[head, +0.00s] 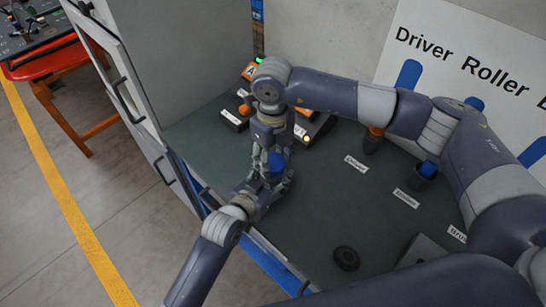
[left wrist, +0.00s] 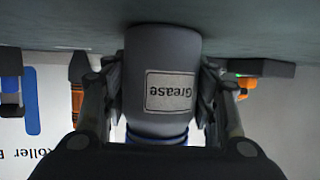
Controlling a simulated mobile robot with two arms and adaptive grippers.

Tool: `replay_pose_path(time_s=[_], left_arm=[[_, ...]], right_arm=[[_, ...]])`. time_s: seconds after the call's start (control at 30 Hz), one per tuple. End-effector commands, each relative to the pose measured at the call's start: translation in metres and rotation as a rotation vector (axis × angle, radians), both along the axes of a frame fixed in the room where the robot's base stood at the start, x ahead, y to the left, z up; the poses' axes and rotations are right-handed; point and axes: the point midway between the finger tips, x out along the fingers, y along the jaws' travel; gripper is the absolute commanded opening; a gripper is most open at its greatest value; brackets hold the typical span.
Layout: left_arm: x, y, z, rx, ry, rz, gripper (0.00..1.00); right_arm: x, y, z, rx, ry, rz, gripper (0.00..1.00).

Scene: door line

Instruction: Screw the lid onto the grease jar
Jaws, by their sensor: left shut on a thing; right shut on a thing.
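The grease jar (left wrist: 163,60) is grey with a white "Grease" label, which shows inverted in the left wrist view. My left gripper (head: 270,182) is shut around its body, one finger on each side. The blue lid (head: 277,163) shows above the left gripper in the head view, and a blue edge also shows at the jar's top end in the left wrist view (left wrist: 157,135). My right gripper (head: 273,148) comes down from above and is shut on the lid. The fingers hide much of the lid and jar, so I cannot tell how far the lid is seated.
A black round piece (head: 346,258) lies near the front. Dark boxes (head: 236,118) stand behind my grippers. A grey cabinet (head: 125,90) borders the left.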

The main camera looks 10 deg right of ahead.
Motion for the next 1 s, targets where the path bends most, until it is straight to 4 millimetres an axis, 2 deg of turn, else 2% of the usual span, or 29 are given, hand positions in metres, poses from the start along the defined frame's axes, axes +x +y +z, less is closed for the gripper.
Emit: replay_pose_path(time_s=[1.0], left_arm=[[-0.0008,0.0014,-0.0035,0.005,0.006,0.001,0.00]], right_arm=[[0.0003,-0.0002,-0.0004,0.000,0.001,-1.763,0.42]])
